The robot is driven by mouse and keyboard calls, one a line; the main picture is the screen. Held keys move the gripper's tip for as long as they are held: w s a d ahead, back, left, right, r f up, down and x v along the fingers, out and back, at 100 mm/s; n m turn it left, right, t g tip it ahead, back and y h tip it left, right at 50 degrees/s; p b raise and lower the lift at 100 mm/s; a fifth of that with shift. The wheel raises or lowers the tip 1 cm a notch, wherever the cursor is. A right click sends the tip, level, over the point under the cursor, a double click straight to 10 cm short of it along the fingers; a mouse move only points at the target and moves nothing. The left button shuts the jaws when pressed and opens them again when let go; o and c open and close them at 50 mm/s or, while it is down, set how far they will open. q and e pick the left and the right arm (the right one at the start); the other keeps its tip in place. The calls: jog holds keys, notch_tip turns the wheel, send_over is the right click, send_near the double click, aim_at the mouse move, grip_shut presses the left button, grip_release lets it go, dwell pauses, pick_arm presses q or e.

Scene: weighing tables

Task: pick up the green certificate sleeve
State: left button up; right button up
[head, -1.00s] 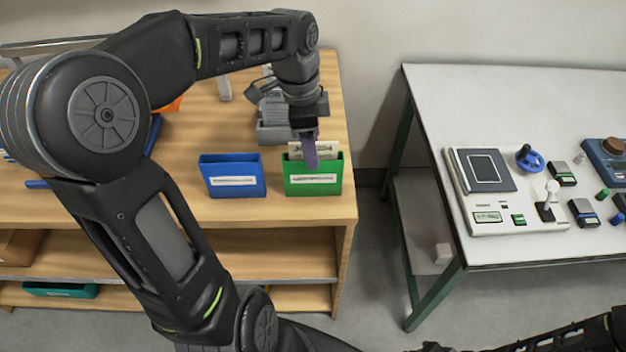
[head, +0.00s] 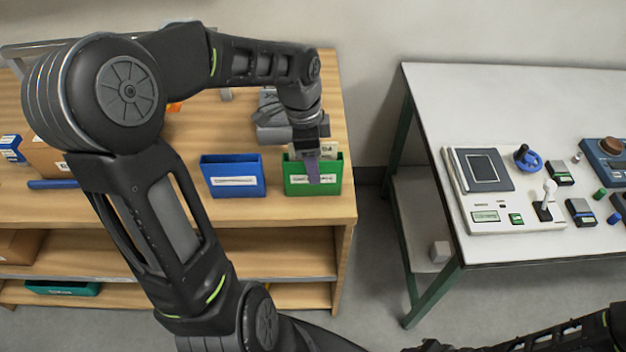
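The green certificate sleeve (head: 298,186) stands upright near the front right edge of the wooden table, with a white label on its face and a pale card (head: 329,150) showing above its rim. My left gripper (head: 313,170) points down at the sleeve from above. A purplish finger overlaps the sleeve's front face and hides part of it and of the card. I see the gripper edge-on, so its opening and any grip on the sleeve cannot be told. My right gripper is out of view; only part of my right arm shows at the bottom right.
A blue sleeve (head: 233,187) stands just left of the green one. A grey device (head: 275,132) sits behind the green sleeve. Cartons lie at the left, partly behind my arm. A white table (head: 430,95) with instruments stands at the right, across a gap.

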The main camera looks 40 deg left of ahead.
pick_arm(q)
jog(key=shift+c, duration=0.5)
grip_shut()
dwell(0.8)
